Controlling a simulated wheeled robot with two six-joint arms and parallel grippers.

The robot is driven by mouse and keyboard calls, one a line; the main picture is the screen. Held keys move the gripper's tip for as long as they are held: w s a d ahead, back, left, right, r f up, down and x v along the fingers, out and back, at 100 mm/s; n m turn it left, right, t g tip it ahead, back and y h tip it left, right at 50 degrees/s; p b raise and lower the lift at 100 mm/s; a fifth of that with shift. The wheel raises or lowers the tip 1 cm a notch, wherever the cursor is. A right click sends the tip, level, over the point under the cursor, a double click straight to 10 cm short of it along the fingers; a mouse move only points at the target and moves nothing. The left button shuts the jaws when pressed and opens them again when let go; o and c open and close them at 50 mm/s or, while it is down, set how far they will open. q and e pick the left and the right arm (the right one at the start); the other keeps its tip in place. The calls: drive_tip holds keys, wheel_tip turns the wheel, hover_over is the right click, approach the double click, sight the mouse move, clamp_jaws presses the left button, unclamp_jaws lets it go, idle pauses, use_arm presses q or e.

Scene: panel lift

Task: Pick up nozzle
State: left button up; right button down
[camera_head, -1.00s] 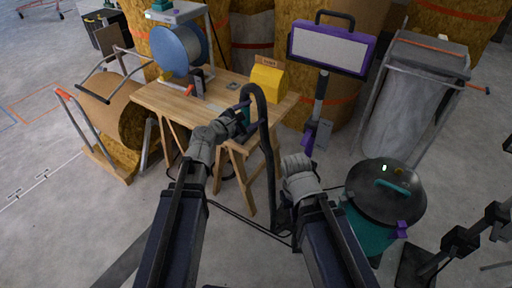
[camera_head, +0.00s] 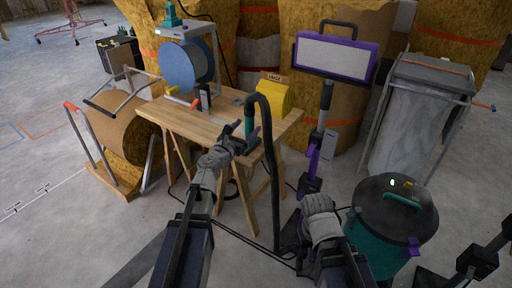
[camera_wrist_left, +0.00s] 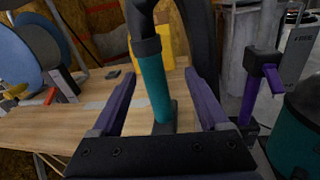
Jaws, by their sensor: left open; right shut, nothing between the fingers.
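The nozzle (camera_head: 249,127) is a teal cylinder with a black hose bending up out of its top. It stands upright at the near right edge of the wooden table. In the left wrist view the nozzle (camera_wrist_left: 153,88) shows between the two purple fingers, with a gap on each side. My left gripper (camera_head: 246,141) is open and level with the nozzle, holding nothing. It also shows in the left wrist view (camera_wrist_left: 160,105). My right arm's grey wrist is low in the head view, right of the hose; its fingers cannot be made out.
The wooden table (camera_head: 213,128) also bears a blue reel (camera_head: 186,67) and a yellow box (camera_head: 276,95). The black hose (camera_head: 271,170) hangs down past the table. A purple-framed panel (camera_head: 333,56) stands to the right, with a teal vacuum drum (camera_head: 376,242) nearer me.

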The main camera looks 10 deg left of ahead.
use_arm(q)
drive_tip(key=shift+w+a+f+n+y+b, duration=0.2)
drive_tip(key=shift+a+f+n+y+b, duration=0.3)
drive_tip(key=shift+n, duration=0.3)
drive_tip(key=shift+w+d+f, duration=0.1)
drive_tip(key=shift+w+d, duration=0.15)
drive_tip(key=shift+w, duration=1.05)
drive_tip(key=shift+w+d, duration=0.2)
drive_tip(key=shift+w, duration=1.1)
drive_tip(key=shift+w+d+f, duration=0.1)
drive_tip(key=shift+w+d, duration=0.15)
drive_tip(key=shift+w, duration=1.05)
drive_tip(key=shift+c, duration=0.4)
clamp_jaws()
